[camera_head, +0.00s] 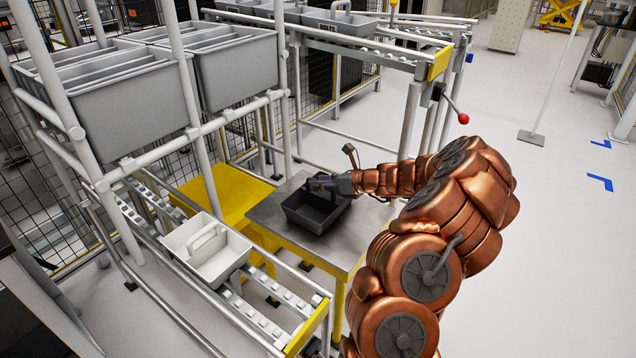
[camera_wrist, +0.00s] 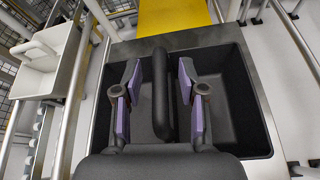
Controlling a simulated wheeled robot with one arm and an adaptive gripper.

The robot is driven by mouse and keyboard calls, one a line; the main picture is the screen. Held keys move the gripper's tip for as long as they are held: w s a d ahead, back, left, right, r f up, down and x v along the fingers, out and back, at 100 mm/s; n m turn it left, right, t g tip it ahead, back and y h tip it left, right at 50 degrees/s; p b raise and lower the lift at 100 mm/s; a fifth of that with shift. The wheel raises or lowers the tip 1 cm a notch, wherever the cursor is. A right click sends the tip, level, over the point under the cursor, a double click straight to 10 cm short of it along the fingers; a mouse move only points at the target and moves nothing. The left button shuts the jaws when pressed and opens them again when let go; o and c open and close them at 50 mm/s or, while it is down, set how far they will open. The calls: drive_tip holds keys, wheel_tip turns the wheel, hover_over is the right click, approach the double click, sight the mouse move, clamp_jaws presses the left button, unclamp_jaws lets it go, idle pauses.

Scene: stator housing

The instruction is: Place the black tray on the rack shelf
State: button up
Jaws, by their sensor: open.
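The black tray (camera_head: 314,215) sits on the grey table in the head view. In the wrist view the tray (camera_wrist: 232,100) lies right below my gripper, with its black handle (camera_wrist: 163,95) upright along the middle. My gripper (camera_wrist: 160,85) is open, with one purple-padded finger on each side of the handle and gaps visible between. In the head view my gripper (camera_head: 322,186) is over the tray and partly hides its handle. The rack (camera_head: 205,130) stands to the left, with upper shelves and lower roller rails (camera_head: 260,318).
A white tray (camera_head: 207,250) with a handle sits on the lower roller rails, left of the table (camera_head: 270,212). Large grey bins (camera_head: 110,90) fill the rack's upper level. A yellow surface (camera_head: 222,195) lies behind the table. Rack posts stand close by.

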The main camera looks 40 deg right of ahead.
drive_tip(key=p+v, duration=0.2)
drive_tip(key=v, duration=0.8)
drive_tip(key=shift+s, duration=0.3)
